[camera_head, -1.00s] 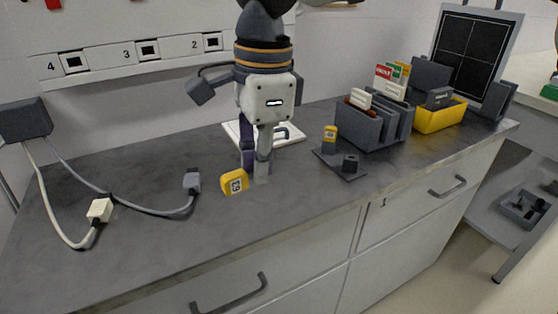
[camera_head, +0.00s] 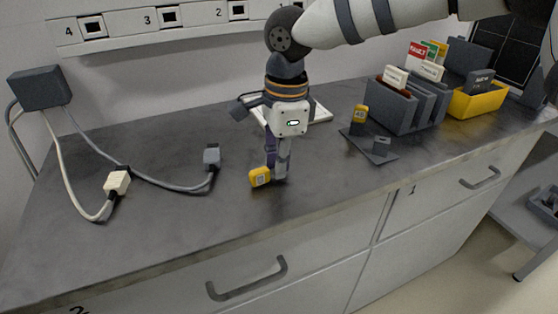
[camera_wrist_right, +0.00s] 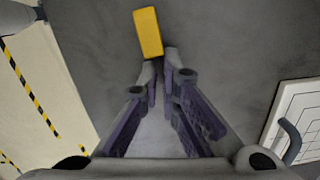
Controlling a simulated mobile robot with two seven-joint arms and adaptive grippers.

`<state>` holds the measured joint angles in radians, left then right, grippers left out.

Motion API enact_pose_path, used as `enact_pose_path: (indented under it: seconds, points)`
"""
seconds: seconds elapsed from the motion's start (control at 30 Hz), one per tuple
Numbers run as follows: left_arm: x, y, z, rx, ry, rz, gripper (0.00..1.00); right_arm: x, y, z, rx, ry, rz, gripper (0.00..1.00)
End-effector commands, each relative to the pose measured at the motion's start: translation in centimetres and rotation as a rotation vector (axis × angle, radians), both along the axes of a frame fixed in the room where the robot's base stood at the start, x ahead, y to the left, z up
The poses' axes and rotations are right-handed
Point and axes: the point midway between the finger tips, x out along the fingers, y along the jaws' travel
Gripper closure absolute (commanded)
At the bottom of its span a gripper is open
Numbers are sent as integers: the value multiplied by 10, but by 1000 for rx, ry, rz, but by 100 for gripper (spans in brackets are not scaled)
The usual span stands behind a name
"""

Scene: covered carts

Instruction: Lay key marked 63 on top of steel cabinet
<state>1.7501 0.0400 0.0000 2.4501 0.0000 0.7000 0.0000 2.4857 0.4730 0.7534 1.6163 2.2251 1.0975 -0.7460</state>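My right gripper (camera_head: 276,172) points down over the dark grey top of the steel cabinet (camera_head: 130,235), which has light drawer fronts. Its fingers are nearly together at the tips, closed on a key with a yellow head (camera_head: 260,177). The head sticks out left of the fingertips in the head view, its label too small to read surely. In the right wrist view the yellow head (camera_wrist_right: 148,32) lies just beyond the fingertips (camera_wrist_right: 162,62), which hide the rest of the key. The key is at or just above the surface; I cannot tell if it touches. My left gripper is out of view.
Behind are a grey file rack (camera_head: 405,108), a yellow bin (camera_head: 478,103) and a white board (camera_head: 318,110). Cables and a grey plug (camera_head: 212,158) lie left. The front surface is clear.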

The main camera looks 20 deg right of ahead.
Motion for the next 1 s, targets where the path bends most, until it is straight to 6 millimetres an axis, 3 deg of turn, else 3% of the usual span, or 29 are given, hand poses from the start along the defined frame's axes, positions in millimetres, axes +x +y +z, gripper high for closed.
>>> enact_pose_path:
  seconds: [0.13,0.23,0.57,0.67,1.0]
  points:
    - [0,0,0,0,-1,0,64,0,0,-5,1,2,0,100]
    - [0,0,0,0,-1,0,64,0,0,-5,0,1,0,75]
    - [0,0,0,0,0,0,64,0,0,-1,0,-1,0,75]
    - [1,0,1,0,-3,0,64,1,-1,16,2,-4,-2,75]
    - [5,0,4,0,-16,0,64,-2,-6,104,1,-3,-1,75]
